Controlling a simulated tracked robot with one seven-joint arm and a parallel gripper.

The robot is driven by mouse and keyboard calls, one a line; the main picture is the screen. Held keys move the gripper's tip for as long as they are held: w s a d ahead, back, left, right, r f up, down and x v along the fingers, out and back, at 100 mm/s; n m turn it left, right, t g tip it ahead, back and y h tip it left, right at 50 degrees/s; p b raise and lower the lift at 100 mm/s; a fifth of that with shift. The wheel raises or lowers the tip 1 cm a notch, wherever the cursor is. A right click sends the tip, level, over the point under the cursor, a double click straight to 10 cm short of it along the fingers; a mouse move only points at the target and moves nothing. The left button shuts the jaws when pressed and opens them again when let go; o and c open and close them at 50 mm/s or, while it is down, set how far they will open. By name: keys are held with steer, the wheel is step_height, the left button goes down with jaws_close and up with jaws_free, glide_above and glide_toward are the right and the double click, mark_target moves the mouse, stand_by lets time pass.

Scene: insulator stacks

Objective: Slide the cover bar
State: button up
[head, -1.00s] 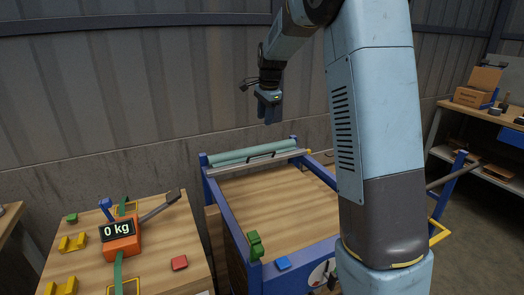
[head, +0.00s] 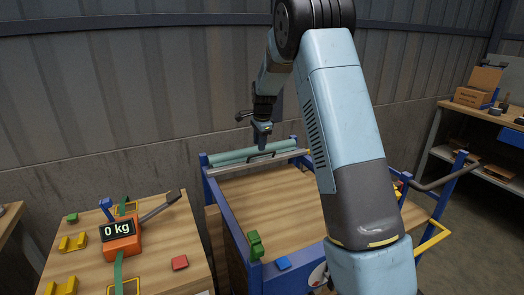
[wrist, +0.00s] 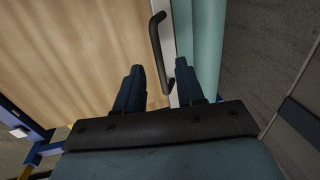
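The cover bar (head: 228,167) is a long silver bar across the back of the wooden-topped blue cart, in front of a pale green roll (head: 228,156). A black handle (head: 262,156) is fixed on the bar. In the wrist view the handle (wrist: 155,38) runs between my fingers, and the bar (wrist: 183,25) shows as a pale strip beside it. My gripper (head: 262,146) points down just above the handle. In the wrist view my gripper (wrist: 159,66) is open, with a finger on either side of the handle's lower end. Contact with the handle cannot be told.
The cart's blue side rail (head: 226,205) runs along its left, with a green clamp-like piece (head: 255,246) at the front corner. The bare wooden top (head: 270,200) is clear. A table with an orange scale (head: 121,238) stands at left. A corrugated wall (head: 120,90) is behind.

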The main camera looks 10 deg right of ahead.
steer(key=shift+w+a+f, duration=0.1)
steer(key=shift+w+f, duration=0.15)
steer(key=shift+f, duration=0.8)
steer(key=shift+w+f, duration=0.2)
steer(key=shift+f, duration=0.85)
steer(key=shift+c, duration=0.5)
steer(key=c, duration=0.6)
steer(key=shift+r, duration=0.1)
jaws_close()
